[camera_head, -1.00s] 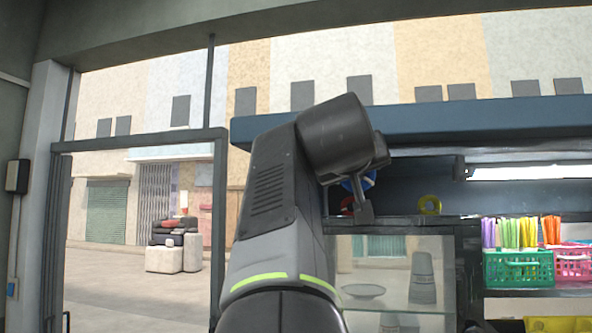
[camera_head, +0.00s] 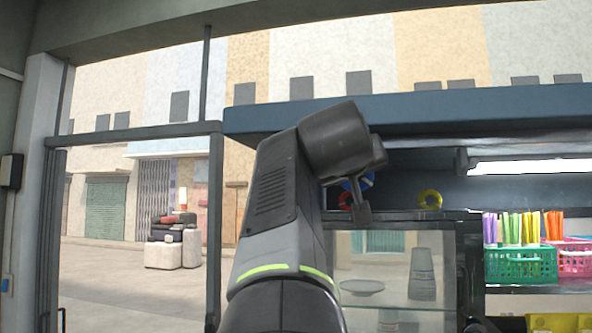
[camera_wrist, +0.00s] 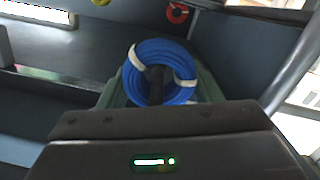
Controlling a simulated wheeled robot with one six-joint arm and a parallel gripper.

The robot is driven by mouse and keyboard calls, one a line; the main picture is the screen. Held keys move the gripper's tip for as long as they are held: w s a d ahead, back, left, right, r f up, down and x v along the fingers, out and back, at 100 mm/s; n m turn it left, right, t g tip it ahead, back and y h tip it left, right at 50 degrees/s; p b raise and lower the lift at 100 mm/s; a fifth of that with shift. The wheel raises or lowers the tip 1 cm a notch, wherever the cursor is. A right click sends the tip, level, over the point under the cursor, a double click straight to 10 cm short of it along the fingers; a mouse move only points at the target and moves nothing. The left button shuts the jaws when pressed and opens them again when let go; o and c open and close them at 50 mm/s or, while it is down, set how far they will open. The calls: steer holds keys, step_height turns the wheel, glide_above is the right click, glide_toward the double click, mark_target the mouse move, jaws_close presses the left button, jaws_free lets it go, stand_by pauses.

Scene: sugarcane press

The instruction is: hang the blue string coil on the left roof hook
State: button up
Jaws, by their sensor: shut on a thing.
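The blue string coil (camera_wrist: 160,52) is a thick ring with white ties, in the middle of the wrist view. My gripper (camera_wrist: 155,82) is shut on it, with a dark finger showing in the ring's centre. In the head view, only a small part of the blue coil (camera_head: 348,184) shows; my wrist covers the rest. I cannot make out the left roof hook in either view.
A red coil (camera_head: 345,200) and a yellow coil (camera_head: 430,199) are behind, under the roof. Below is a glass case (camera_head: 392,262). Green (camera_head: 520,265) and pink (camera_head: 573,262) baskets of coloured sticks stand right. A dark frame post (camera_head: 215,230) stands left of my arm.

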stand_by(0.4)
steer(key=o, duration=1)
